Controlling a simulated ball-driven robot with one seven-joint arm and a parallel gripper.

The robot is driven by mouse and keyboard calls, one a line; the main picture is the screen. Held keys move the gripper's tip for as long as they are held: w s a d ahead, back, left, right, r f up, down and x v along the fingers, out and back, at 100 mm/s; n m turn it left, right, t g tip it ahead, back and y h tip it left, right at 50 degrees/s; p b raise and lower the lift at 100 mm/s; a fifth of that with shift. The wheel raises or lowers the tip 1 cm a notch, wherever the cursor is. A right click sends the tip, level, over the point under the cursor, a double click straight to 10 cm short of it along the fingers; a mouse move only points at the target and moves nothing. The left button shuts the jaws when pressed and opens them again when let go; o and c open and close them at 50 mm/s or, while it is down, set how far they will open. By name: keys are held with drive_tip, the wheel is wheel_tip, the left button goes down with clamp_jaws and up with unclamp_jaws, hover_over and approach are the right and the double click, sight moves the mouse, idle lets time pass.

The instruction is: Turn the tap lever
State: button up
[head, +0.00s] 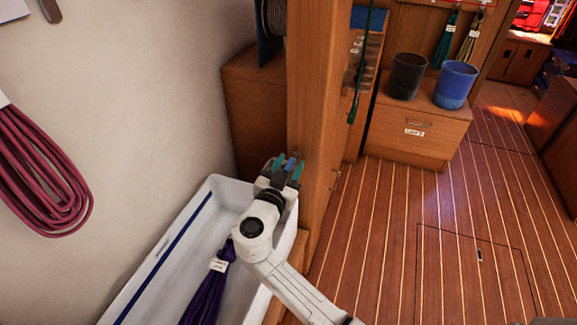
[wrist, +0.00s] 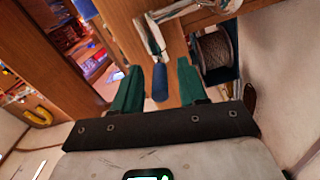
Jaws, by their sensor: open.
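The tap lever (wrist: 159,82) shows in the wrist view as a pale metal arm with a blue end. It hangs from a shiny metal tap (wrist: 185,9) at the top of that view. My gripper (wrist: 159,68) is open, with one green finger on each side of the blue end. I see gaps between the blue end and both fingers in the picture; the depth between them is hard to tell. In the head view my gripper (head: 283,164) is at the wooden post, with a bit of blue between its fingers. The tap body is hidden there.
A wooden post (head: 318,80) stands right beside my gripper. A white trough (head: 190,205) with a purple coiled line (head: 208,292) lies below and left. A rope spool (wrist: 215,52) is near the tap. Dark and blue pots (head: 455,85) stand on a cabinet. The floor at right is clear.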

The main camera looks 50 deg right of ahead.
clamp_jaws()
idle(0.6)
